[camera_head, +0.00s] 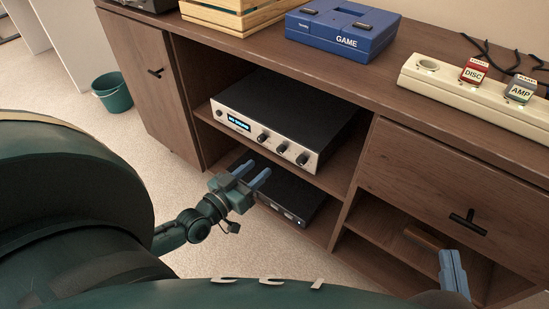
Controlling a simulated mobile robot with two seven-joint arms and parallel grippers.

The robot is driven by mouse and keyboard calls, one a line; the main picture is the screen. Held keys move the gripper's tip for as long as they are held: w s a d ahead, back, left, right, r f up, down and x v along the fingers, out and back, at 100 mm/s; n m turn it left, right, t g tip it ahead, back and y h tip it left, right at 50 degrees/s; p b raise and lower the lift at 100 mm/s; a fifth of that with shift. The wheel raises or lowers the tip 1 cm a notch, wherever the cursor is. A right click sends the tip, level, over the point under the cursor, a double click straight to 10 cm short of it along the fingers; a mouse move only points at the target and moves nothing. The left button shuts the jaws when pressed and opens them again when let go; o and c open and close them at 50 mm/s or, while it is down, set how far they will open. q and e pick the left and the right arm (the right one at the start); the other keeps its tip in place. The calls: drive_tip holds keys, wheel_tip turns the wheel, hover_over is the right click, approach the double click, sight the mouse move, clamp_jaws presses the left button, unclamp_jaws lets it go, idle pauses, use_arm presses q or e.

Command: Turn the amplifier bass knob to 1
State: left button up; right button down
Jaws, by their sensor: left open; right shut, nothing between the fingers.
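The amplifier (287,115) is a silver-fronted box with a black top, a lit blue display and several dark knobs (282,147) along its front. It sits on the upper shelf of the brown cabinet. The knob labels are too small to read, so I cannot tell which one is the bass knob or its setting. My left gripper (256,174) is open and empty, in front of the shelf just below and left of the knobs, apart from them. My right gripper (453,272) is shut and empty at the lower right, in front of the lower right compartment.
A black box (292,192) sits on the shelf below the amplifier. The cabinet top (250,48) holds a wooden crate (232,14), a blue game console (341,27) and a cream power strip (440,88) with labelled plugs. A green bucket (113,93) stands on the carpet at left.

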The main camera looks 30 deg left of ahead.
sight(279, 151)
use_arm(q)
drive_tip(key=w, duration=0.2)
drive_tip(key=w+b, duration=0.1)
drive_tip(key=w, duration=0.2)
drive_tip(key=w+d, duration=0.1)
drive_tip(key=w, duration=0.1)
drive_tip(key=shift+w+b, duration=0.35)
drive_tip(key=shift+b, duration=0.05)
drive_tip(key=shift+c, duration=0.3)
clamp_jaws()
